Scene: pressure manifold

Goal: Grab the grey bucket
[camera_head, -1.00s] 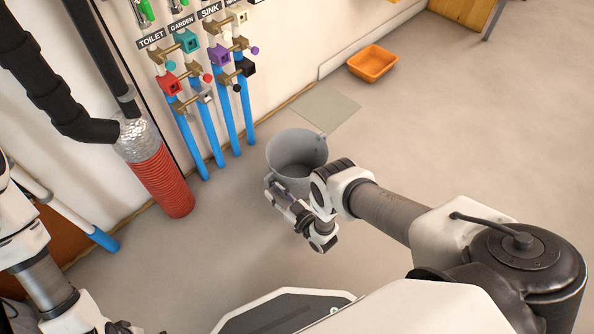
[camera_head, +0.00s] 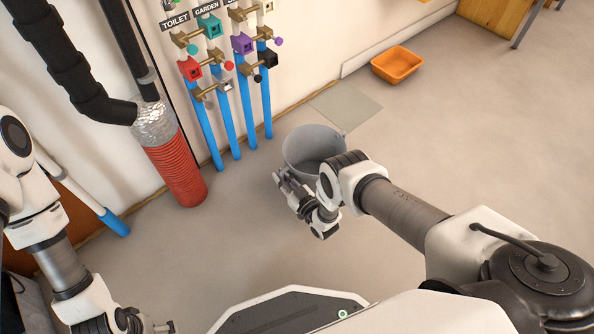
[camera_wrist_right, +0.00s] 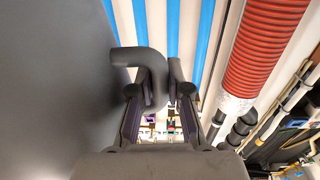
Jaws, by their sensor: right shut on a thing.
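The grey bucket (camera_head: 313,148) shows in the head view beside the wall pipes, its open top facing up. My right gripper (camera_head: 283,182) is at its near left side. In the right wrist view, the bucket's wall (camera_wrist_right: 60,90) fills the left as a plain grey surface. A bent grey handle (camera_wrist_right: 140,57) sticks out from it between the fingers of the right gripper (camera_wrist_right: 158,85), which are shut on it. I cannot tell whether the bucket touches the floor. My left gripper (camera_head: 163,327) shows only partly at the bottom edge of the head view, away from the bucket.
An orange tub (camera_head: 397,65) lies on the floor by the wall. A flat grey-green square (camera_head: 345,105) is on the floor behind the bucket. A red corrugated hose (camera_head: 177,170) and blue pipes (camera_head: 222,125) with valves line the wall. Floor to the right is clear.

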